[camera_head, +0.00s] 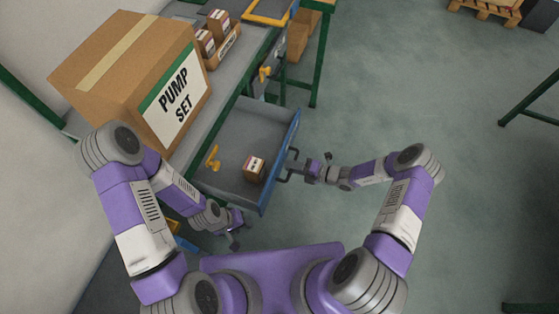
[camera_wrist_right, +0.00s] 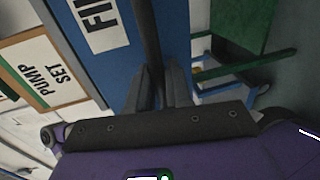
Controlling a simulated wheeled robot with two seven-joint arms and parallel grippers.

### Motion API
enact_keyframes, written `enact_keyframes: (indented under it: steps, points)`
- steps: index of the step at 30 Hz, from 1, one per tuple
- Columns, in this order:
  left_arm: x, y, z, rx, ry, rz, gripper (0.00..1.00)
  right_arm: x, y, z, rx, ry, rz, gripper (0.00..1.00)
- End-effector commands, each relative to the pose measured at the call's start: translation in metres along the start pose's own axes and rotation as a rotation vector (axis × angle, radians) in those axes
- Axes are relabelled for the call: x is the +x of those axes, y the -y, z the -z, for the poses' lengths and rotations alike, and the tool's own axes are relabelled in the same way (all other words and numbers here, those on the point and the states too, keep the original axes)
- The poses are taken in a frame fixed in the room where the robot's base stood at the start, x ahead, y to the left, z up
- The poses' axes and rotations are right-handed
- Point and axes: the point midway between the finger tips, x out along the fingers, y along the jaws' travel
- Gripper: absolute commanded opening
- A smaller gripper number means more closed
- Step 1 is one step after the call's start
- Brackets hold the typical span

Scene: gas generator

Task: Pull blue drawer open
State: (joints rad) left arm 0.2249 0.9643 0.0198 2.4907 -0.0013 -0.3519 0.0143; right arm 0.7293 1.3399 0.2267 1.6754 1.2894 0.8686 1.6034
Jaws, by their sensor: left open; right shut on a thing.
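The blue drawer (camera_head: 278,165) is pulled out from under the bench in the head view, with its grey inside showing. A small brown box (camera_head: 254,168) and a yellow valve-like part (camera_head: 213,158) lie in it. My right gripper (camera_head: 293,168) is shut on the drawer's dark handle at the front panel. In the right wrist view the dark handle bar (camera_wrist_right: 149,45) runs between the fingers, beside the blue front panel (camera_wrist_right: 98,50) with a white label. My left gripper (camera_head: 234,238) is open and empty, low, near the drawer's near side and apart from it.
A large carton marked PUMP SET (camera_head: 145,75) stands on the bench. Small boxes (camera_head: 215,35) sit in a holder behind it. A green table leg (camera_head: 318,75) stands beyond the drawer. The floor (camera_head: 400,90) to the right is clear; a pallet (camera_head: 485,8) is far off.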

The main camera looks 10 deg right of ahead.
Motion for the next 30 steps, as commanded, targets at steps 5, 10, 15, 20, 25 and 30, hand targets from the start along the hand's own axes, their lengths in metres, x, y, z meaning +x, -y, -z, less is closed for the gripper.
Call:
enact_keyframes:
  steps: [5,10,15,20,25,30]
  points:
    - [-0.001,0.000,0.000,0.000,0.000,0.000,0.43,-0.015,0.003,0.001,0.001,-0.001,-0.001,0.00]
    - [-0.001,0.000,0.000,0.000,0.000,0.000,0.43,-0.020,0.004,0.001,0.001,-0.002,-0.001,0.00]
    - [-0.001,0.000,0.000,0.000,0.000,0.000,0.43,-0.020,0.005,0.001,0.001,-0.002,0.000,0.00]
    - [-0.001,0.000,0.000,0.000,0.000,0.000,0.43,-0.020,0.005,0.001,0.001,-0.002,0.000,0.21]
    - [-0.001,0.000,0.000,0.000,0.000,0.000,0.43,-0.020,0.004,0.001,0.001,-0.001,0.000,0.35]
    - [-0.001,0.000,0.000,0.000,0.000,0.000,0.43,-0.020,0.004,0.000,0.000,-0.001,0.000,0.35]
